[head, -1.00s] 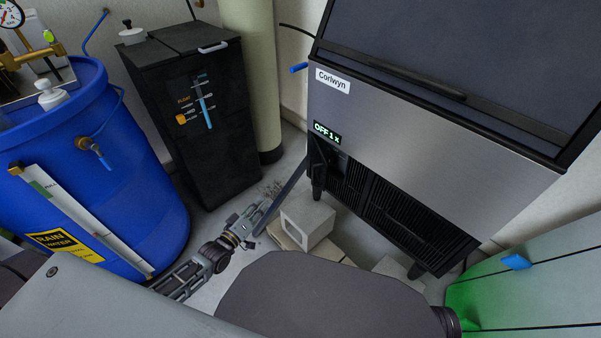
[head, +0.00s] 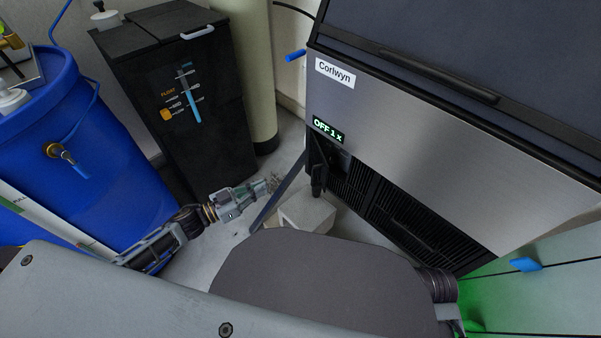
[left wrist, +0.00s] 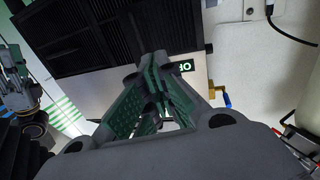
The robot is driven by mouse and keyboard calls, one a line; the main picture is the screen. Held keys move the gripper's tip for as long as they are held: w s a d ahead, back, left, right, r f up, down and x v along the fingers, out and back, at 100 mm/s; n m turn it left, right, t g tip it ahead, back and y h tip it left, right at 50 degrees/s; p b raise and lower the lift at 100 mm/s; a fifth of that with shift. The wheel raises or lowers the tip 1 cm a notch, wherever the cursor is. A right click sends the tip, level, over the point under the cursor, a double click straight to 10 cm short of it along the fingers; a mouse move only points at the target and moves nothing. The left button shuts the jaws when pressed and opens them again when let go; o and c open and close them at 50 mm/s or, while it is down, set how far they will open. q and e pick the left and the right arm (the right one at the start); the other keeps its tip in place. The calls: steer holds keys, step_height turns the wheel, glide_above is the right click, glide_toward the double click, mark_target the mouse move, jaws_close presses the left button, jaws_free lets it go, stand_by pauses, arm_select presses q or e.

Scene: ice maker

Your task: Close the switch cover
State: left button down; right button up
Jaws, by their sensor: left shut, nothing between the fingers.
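The ice maker (head: 430,130) stands at the right, with a lit "OFF 1 x" display (head: 328,130) on its front. A dark narrow panel (head: 278,195), seen nearly edge-on, slants out from the machine's lower left edge; it looks like the open switch cover, but I cannot be sure. The switch itself is not clear. My left gripper (head: 262,190) is shut and empty, just left of this panel; I cannot tell whether they touch. In the left wrist view its fingers (left wrist: 150,105) partly cover the display (left wrist: 187,66). A grey mechanism (left wrist: 15,78) at that view's left edge may be my right gripper.
A green-lit panel (head: 540,290) is at the right. Some floor is free between barrel and machine.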

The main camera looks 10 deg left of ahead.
arm_select(q)
steer(key=shift+s+d+f+m+g+h, duration=0.15)
steer(key=shift+s+d+m+g+h, duration=0.35)
steer(key=shift+s+d+m+g, duration=0.25)
steer(key=shift+w+d, duration=0.1)
steer(key=shift+d, duration=0.05)
